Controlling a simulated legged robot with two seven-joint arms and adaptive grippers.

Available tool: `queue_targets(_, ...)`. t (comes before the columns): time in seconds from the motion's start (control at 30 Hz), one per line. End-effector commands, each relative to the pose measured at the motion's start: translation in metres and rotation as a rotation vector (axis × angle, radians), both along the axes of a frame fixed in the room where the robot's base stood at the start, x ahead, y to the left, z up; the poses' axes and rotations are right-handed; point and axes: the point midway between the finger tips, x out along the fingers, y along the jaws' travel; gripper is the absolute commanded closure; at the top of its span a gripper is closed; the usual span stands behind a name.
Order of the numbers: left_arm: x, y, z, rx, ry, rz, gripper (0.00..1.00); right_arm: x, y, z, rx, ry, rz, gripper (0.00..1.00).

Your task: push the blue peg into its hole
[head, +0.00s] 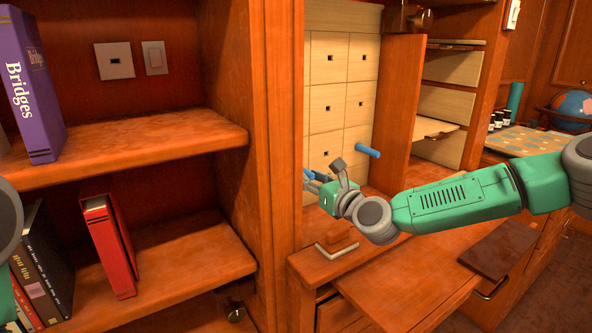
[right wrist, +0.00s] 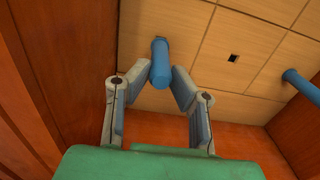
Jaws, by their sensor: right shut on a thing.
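My right gripper (head: 322,174) is at the lower part of a pale wooden panel wall. In the right wrist view its two fingers (right wrist: 160,82) are shut on the near end of a blue peg (right wrist: 161,62). A dark square hole (right wrist: 234,58) shows between the two pegs. My left gripper is out of view.
An orange-brown wooden upright (head: 275,150) stands close left of my right gripper. Below is a desk top (head: 400,290) with a light L-shaped piece (head: 337,250). Shelves with a purple book (head: 28,85) and a red book (head: 110,245) are at the left.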

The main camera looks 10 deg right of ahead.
Motion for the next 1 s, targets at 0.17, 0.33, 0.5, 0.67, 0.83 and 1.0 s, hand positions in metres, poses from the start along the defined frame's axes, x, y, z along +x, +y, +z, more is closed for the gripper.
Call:
queue_targets(0.17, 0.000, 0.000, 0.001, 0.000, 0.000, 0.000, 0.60, -0.007, -0.003, -0.001, 0.000, 0.003, -0.001, 1.00)
queue_targets(0.33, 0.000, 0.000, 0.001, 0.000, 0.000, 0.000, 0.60, -0.014, -0.006, -0.002, 0.001, 0.004, -0.001, 1.00)
queue_targets(0.5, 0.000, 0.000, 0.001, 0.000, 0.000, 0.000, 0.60, -0.020, -0.008, -0.002, 0.000, 0.004, -0.001, 1.00)
queue_targets(0.67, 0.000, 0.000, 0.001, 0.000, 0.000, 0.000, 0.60, -0.026, -0.010, -0.002, 0.000, 0.002, -0.001, 1.00)
queue_targets(0.83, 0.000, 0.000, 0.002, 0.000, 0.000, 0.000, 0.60, -0.033, -0.012, -0.001, 0.000, 0.002, 0.000, 1.00)
queue_targets(1.0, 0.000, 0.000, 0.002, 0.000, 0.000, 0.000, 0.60, -0.037, -0.013, -0.001, 0.001, 0.001, 0.000, 1.00)
